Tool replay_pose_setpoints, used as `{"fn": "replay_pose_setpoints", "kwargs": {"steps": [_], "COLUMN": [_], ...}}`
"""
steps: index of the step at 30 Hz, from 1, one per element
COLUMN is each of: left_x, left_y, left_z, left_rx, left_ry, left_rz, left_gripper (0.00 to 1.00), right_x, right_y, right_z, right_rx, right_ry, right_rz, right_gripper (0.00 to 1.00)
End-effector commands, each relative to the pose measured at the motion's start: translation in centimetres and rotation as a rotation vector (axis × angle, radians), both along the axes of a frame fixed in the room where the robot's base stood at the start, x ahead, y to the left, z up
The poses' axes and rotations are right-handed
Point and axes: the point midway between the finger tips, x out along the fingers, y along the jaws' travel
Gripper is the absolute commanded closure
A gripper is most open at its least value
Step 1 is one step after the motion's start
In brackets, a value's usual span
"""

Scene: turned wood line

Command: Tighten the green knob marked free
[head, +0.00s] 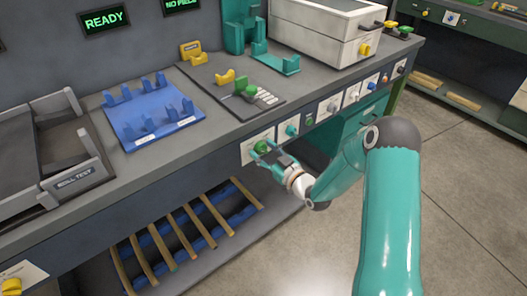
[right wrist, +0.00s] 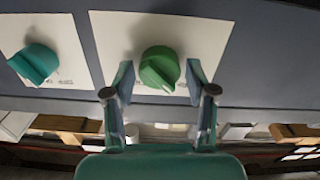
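The green knob (head: 261,146) sits on a white plate on the bench's front edge. In the right wrist view the green knob (right wrist: 159,69) shows large, with a pale pointer mark on its face; the plate's print is too small to read. My right gripper (head: 264,157) is at the knob, reaching in from the right. In the wrist view the right gripper (right wrist: 157,86) is open, one finger on each side of the knob with visible gaps. Whether the fingertips reach past the knob's face is hard to tell. My left gripper is not in view.
A teal knob (right wrist: 34,63) on its own plate is close beside the green one; it also shows in the head view (head: 291,130). More controls run along the front edge. A blue rack (head: 150,108) stands above on the bench. Wooden rods (head: 188,222) lie on the shelf below.

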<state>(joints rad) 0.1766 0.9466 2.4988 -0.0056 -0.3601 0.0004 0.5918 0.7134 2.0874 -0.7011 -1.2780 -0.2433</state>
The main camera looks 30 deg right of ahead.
Motion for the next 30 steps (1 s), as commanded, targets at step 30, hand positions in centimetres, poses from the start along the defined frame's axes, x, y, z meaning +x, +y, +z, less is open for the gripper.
{"fn": "replay_pose_setpoints", "kwargs": {"steps": [30], "left_x": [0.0], "left_y": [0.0], "left_z": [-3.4], "left_rx": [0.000], "left_ry": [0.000], "left_rz": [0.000], "left_gripper": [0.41], "right_x": [-0.1], "right_y": [-0.2], "right_z": [-0.4], "right_rx": [0.307], "right_ry": [0.022], "right_rz": [0.001], "right_gripper": [0.92]}}
